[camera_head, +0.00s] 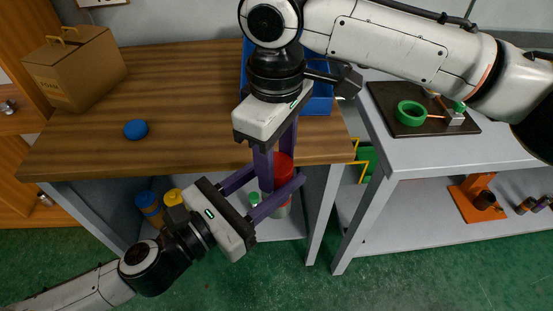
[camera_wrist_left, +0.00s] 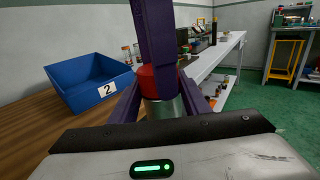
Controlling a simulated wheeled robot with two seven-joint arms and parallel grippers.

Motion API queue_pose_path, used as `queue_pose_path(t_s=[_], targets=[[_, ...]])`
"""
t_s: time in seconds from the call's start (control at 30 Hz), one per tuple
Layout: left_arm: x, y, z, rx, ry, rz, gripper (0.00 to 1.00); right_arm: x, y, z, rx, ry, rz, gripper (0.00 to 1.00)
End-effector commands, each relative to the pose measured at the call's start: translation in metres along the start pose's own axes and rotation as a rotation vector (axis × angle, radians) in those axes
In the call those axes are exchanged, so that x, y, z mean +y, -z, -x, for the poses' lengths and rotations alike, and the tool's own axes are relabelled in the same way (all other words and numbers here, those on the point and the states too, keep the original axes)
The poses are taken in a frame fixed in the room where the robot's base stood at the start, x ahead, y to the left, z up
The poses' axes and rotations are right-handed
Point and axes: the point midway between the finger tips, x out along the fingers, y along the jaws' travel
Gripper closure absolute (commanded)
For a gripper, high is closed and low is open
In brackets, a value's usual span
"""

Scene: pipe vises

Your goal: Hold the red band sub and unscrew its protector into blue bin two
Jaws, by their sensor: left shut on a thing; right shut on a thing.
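The sub shows as a metal cylinder (camera_wrist_left: 165,108) with a red part (camera_wrist_left: 160,80) at its upper end; I cannot tell whether the red is a band or the protector. In the head view the red part (camera_head: 284,170) is in front of the wooden table's edge, partly hidden by fingers. My left gripper (camera_head: 287,178) is shut around the sub from the left. My right gripper (camera_head: 275,172) points down from above, its fingers shut at the red part. Blue bin two (camera_wrist_left: 88,80), labelled 2, stands on the table; in the head view the bin (camera_head: 320,103) is partly hidden behind my right gripper.
A cardboard box (camera_head: 75,70) and a blue disc (camera_head: 136,129) are on the wooden table (camera_head: 190,90). A grey bench at right holds a dark board with a green ring (camera_head: 410,113). An orange vise (camera_head: 480,196) is on its lower shelf. Containers (camera_head: 150,207) stand under the table.

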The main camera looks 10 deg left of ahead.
Motion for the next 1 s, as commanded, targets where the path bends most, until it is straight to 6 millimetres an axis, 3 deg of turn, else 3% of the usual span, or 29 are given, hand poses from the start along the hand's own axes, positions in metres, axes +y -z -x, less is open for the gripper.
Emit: queue_pose_path(t_s=[0.17,0.2,0.3,0.67,0.97,1.0], targets=[[-0.001,-0.002,0.000,-0.004,0.002,-0.001,1.00,0.000,0.000,0.001,0.001,-0.001,-0.002,0.84],[-0.001,-0.002,0.000,-0.004,0.002,-0.001,1.00,0.000,0.000,0.001,0.001,-0.001,-0.002,0.52],[-0.001,-0.002,0.000,-0.004,0.002,-0.001,1.00,0.000,0.000,0.001,0.001,-0.001,-0.003,0.39],[0.000,-0.002,0.000,-0.005,0.001,-0.002,1.00,0.000,0.001,0.005,0.002,0.000,-0.005,0.39],[0.000,-0.003,0.000,-0.005,0.001,-0.002,1.00,0.000,0.001,0.042,0.002,-0.001,-0.005,0.39],[0.000,-0.003,0.000,-0.005,0.001,-0.002,1.00,0.000,0.000,0.044,0.001,-0.001,-0.005,0.42]])
